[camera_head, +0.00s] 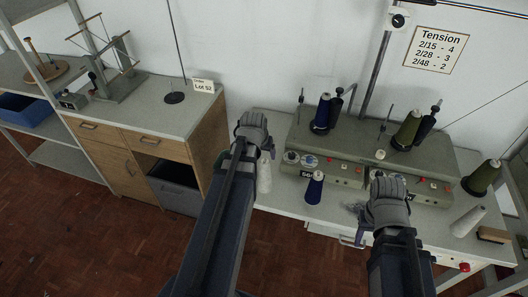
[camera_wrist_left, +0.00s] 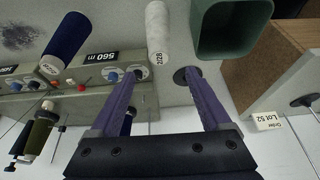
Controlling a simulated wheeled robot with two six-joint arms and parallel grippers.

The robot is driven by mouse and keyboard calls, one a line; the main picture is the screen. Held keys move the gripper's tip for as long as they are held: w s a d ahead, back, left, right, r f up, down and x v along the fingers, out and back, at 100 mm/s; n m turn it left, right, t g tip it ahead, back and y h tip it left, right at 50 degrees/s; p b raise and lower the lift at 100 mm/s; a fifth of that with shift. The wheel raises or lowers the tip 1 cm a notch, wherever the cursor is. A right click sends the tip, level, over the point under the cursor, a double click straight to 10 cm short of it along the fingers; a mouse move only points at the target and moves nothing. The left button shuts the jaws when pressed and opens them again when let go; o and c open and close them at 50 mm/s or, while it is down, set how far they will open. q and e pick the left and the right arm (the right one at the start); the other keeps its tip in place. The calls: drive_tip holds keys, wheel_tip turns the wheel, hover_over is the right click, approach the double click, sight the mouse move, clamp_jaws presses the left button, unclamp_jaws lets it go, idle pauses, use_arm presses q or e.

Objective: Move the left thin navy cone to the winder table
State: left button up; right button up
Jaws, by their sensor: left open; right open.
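A navy cone (camera_head: 314,188) stands on the work table in front of the grey machine; it also shows in the left wrist view (camera_wrist_left: 65,38). Another navy cone (camera_head: 322,113) is on top of the machine at its left end. In the left wrist view it is partly hidden behind a finger. My left gripper (camera_head: 252,124) is open and empty, left of both navy cones, with its fingers apart in the left wrist view (camera_wrist_left: 165,74). My right gripper (camera_head: 386,187) is open in front of the machine. I cannot tell which table is the winder table.
A white cone (camera_head: 265,172) stands close to my left gripper. A wooden cabinet bench (camera_head: 145,112) at left holds a metal frame stand (camera_head: 112,75) and a Lot 52 card (camera_head: 203,87). A green bin (camera_wrist_left: 230,50) shows in the left wrist view.

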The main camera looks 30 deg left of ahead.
use_arm(q)
drive_tip(key=s+d+m+g, duration=0.2)
drive_tip(key=s+d, duration=0.4)
drive_tip(key=d, duration=0.8)
drive_tip(key=s+d+f+m+g, duration=0.1)
drive_tip(key=s+d+m, duration=0.3)
drive_tip(key=d, duration=1.1)
drive_tip(key=s+g, duration=0.1)
drive_tip(key=s, duration=0.2)
drive_tip(key=shift+d+f+m+g, duration=0.15)
drive_tip(key=shift+f+m+g, duration=0.15)
